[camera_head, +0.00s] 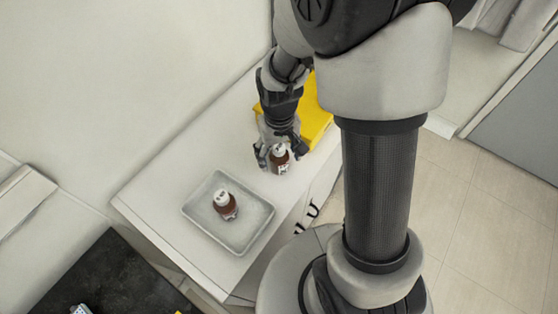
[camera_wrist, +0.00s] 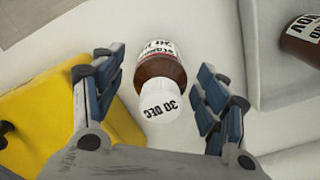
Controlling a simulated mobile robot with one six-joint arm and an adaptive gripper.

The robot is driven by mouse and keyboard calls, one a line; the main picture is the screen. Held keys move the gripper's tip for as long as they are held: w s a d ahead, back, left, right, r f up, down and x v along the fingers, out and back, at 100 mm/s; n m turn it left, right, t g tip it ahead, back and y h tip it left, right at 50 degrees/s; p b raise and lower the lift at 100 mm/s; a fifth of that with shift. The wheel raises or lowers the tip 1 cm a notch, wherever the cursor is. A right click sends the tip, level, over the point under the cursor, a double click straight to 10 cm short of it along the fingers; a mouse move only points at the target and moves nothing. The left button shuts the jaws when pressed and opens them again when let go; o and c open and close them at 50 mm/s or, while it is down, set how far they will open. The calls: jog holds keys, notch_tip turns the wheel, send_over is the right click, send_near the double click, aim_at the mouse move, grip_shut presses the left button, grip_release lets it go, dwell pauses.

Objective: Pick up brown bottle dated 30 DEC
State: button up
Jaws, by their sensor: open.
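The brown bottle dated 30 DEC (camera_wrist: 160,80) stands on the white table, its white cap facing the wrist camera with "30 DEC" readable. In the head view the bottle (camera_head: 279,158) is partly hidden by my gripper. My gripper (camera_wrist: 155,92) is open, with one finger on each side of the bottle and visible gaps between. In the head view my gripper (camera_head: 275,157) is low over the table at the bottle.
A grey-white tray (camera_head: 203,230) with a raised rim lies to the left of my gripper in the head view. A yellow object (camera_head: 313,112) lies close behind my gripper. The white table (camera_head: 165,173) is clear between tray and wall. A dark surface (camera_head: 105,275) is at lower left.

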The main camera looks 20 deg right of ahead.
jog(key=shift+f, duration=0.5)
jog(key=shift+r, duration=0.1)
jog(key=shift+c, duration=0.3)
jog(key=c, duration=1.2)
